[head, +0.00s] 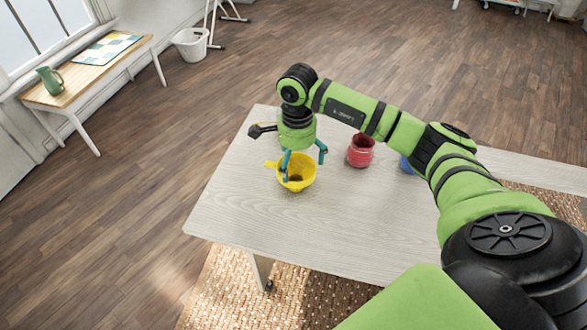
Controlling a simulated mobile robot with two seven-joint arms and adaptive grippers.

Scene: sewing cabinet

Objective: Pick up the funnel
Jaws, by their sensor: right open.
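The yellow funnel (303,182) sits on the pale wooden table (240,222), near its left part, with its wide mouth facing up and a small tab on its left side. My right gripper (303,168) is directly over it, with its teal fingers pointing down and spread apart. One finger reaches to the inside or rim of the funnel and the other is at or just beyond its right upper edge. I cannot tell whether either finger touches it. My left gripper is not in view.
A red jar (360,150) stands right of the funnel. A blue object (406,165) is partly hidden behind my right arm. The front left of the table is clear. A bench (68,95) with a green pitcher (50,80) and a white bucket (190,44) are farther off.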

